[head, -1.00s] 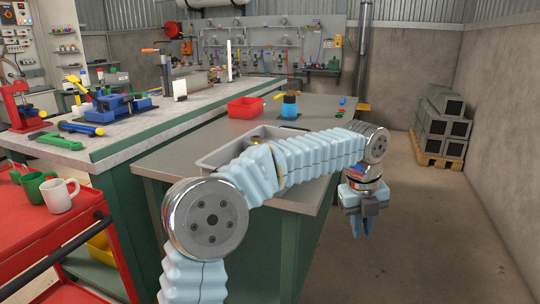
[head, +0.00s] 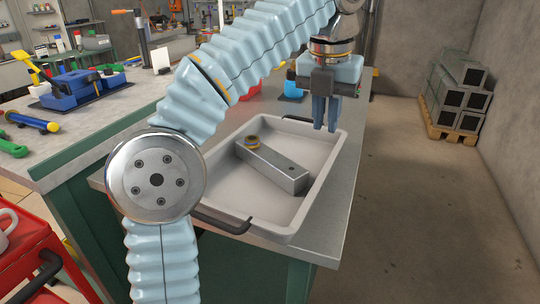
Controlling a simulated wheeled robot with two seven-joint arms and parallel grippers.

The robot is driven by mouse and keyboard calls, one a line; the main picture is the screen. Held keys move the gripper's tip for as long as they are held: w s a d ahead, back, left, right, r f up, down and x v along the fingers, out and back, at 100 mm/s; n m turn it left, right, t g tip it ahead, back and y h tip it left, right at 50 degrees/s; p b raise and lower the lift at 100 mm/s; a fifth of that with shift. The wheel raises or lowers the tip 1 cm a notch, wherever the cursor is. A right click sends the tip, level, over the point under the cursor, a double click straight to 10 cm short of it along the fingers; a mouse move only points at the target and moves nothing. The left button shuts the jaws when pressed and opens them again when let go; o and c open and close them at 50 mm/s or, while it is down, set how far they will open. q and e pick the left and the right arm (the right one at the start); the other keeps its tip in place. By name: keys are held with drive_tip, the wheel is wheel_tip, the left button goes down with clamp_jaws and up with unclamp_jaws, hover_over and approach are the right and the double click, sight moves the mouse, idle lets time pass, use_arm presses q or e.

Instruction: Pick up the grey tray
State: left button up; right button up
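The grey tray (head: 232,190) lies on the workbench, partly covered at its left by my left arm. A dark handle (head: 222,220) shows at its near end, and another dark handle shows at its far end. My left gripper (head: 326,128) points down over the tray's far right corner, near the far handle. Its fingers look close together, with nothing clearly between them; whether they touch is unclear. My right gripper is not in view.
The workbench (head: 340,190) has a narrow bare strip right of the tray. A blue container (head: 292,90) and a red bin (head: 250,91) stand behind it. A red cart (head: 30,245) is at the lower left.

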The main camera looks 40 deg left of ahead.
use_arm(q)
drive_tip(key=b, duration=0.2)
hover_over(323, 169)
drive_tip(key=s, duration=0.1)
wheel_tip(323, 169, down, 7)
drive_tip(key=shift+w+f+b, duration=0.15)
drive_tip(key=shift+f+b, duration=0.15)
drive_tip(key=shift+f, duration=0.75)
drive_tip(key=shift+w+f+b, duration=0.2)
drive_tip(key=shift+f+b, duration=0.1)
drive_tip(key=shift+f, duration=0.75)
drive_tip(key=shift+w+f+b, duration=0.15)
drive_tip(key=shift+f+b, duration=0.15)
drive_tip(key=shift+f, duration=0.75)
clamp_jaws()
drive_tip(key=shift+a+r, duration=0.1)
drive_tip(key=shift+r, duration=0.05)
